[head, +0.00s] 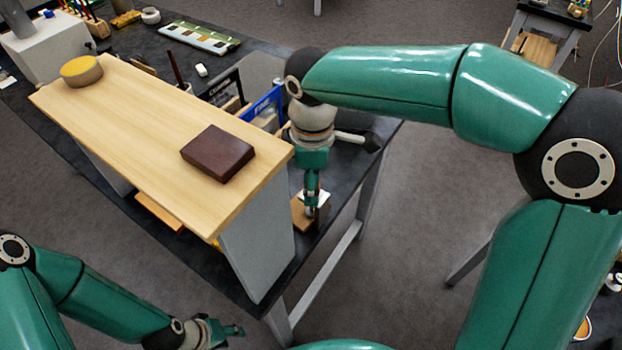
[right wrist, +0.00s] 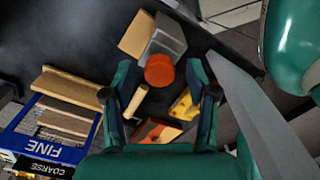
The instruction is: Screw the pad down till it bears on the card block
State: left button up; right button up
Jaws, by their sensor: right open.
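In the right wrist view a round orange-red knob (right wrist: 159,70) shows between my right gripper's (right wrist: 160,82) fingertips, which stand open on either side of it. Whether the fingers touch it I cannot tell. Behind the knob is a grey block-like body (right wrist: 166,40), with a tan block (right wrist: 136,34) beside it; the pad itself is not clear. In the head view my right gripper (head: 311,206) points down near the bench's right end, over a tan block (head: 299,212). My left gripper (head: 228,332) is low at the bottom, away from the bench; its jaws are unclear.
A raised wooden shelf (head: 130,120) on grey supports carries a dark brown block (head: 217,153) and a yellow-topped round (head: 81,70). A blue-framed box marked FINE (right wrist: 50,145), a wooden handle (right wrist: 135,102) and a yellow tool (right wrist: 183,104) lie near the right gripper.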

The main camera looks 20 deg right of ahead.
grip_shut()
jog(key=shift+m, duration=1.6)
grip_release()
jog(key=shift+r, duration=0.15)
notch_tip(320, 180, up, 12)
jog(key=shift+f, duration=0.2)
